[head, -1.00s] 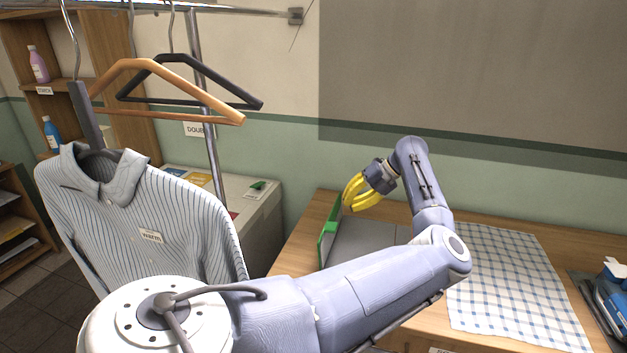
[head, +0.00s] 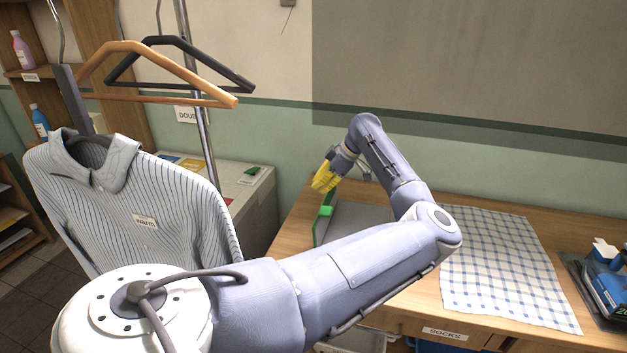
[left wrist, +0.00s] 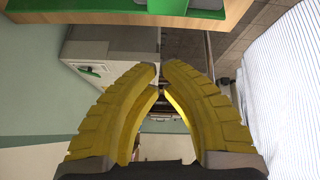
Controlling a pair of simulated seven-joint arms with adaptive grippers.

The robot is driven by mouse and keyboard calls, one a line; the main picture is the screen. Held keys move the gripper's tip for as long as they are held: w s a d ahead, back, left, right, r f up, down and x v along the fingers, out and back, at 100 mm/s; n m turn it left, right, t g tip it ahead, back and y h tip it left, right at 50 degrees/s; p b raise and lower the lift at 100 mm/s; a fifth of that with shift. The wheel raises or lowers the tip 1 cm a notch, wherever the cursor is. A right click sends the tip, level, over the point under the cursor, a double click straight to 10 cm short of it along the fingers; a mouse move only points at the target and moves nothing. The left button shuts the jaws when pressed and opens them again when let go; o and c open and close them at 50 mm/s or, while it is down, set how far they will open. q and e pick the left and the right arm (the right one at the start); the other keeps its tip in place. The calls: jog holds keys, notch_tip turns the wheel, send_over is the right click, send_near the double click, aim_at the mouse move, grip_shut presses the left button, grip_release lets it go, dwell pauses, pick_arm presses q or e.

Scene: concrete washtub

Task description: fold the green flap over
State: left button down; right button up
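The green flap (head: 319,228) stands roughly upright along the left edge of a grey folding board (head: 362,218) on the wooden table. A green tab (head: 326,211) shows at its top. My forearm hides its near part. My left gripper (head: 320,186), with yellow fingers, is above and slightly left of the flap's far end, apart from it. In the left wrist view, the finger tips (left wrist: 160,70) come together with nothing between them. Green parts (left wrist: 95,6) run across the top of that view, clear of the fingers. My right gripper is not in view.
A checked cloth (head: 510,265) lies on the table (head: 465,205) to the right, with a dark tray (head: 598,290) beyond it. A striped shirt (head: 125,215) hangs at the left, near my arm. A pale cabinet (head: 245,205) stands behind it.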

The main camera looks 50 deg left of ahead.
aim_at(331, 211)
pick_arm(q)
notch_tip(331, 211, down, 8)
jog(key=a+m, duration=0.1)
jog(key=m, duration=0.1)
jog(key=shift+s+a, duration=0.25)
jog(key=shift+s, duration=0.2)
dwell(0.6)
